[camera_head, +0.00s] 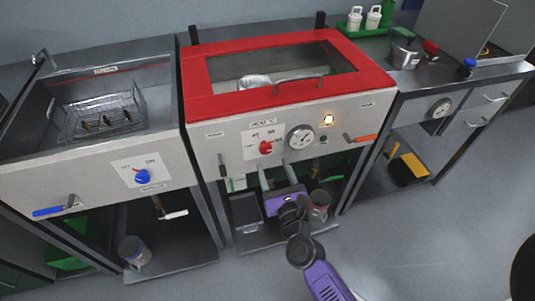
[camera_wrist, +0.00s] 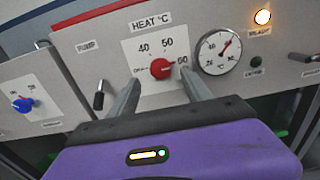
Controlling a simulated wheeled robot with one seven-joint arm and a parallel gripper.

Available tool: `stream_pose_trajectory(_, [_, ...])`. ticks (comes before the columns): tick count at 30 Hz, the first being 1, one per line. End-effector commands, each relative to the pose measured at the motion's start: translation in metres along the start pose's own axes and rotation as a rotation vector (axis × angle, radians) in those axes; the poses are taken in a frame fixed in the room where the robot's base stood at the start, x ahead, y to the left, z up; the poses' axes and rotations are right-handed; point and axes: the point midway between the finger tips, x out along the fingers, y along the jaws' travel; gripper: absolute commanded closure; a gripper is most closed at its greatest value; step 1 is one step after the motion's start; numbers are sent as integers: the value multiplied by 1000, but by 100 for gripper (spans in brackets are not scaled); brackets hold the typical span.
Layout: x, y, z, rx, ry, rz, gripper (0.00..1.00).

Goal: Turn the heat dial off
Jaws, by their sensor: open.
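The heat dial is a round red knob on a white plate marked HEAT °C, on the front of the red-topped machine. It shows in the head view (camera_head: 266,147) and in the wrist view (camera_wrist: 161,69). The plate carries 40, 50 and 60, and a partly hidden mark at the lower left. The knob's white pointer is towards 60 on the right. My gripper (camera_head: 274,172) is open and empty in front of the panel. In the wrist view its two fingers (camera_wrist: 160,92) stand left and right of the knob and slightly below it, apart from it.
Right of the dial are a round gauge (camera_wrist: 217,52), a lit orange lamp (camera_wrist: 263,17) and a green button (camera_wrist: 256,62). A black PUMP lever (camera_wrist: 98,100) is at left. The left unit has a blue knob (camera_head: 143,176). An orange-handled lever (camera_head: 360,138) sticks out at right.

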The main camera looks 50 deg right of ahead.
Motion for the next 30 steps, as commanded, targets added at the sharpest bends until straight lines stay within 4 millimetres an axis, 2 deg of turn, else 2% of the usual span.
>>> stream_pose_trajectory(3, [21,0,3,-1,-2,-1,42])
stream_pose_trajectory(10, [49,0,2,-3,-1,0,42])
stream_pose_trajectory(15, [58,0,1,-3,0,1,42])
stream_pose_trajectory(23, [58,0,0,-4,0,1,42])
stream_pose_trajectory(30, [58,0,0,-4,0,1,89])
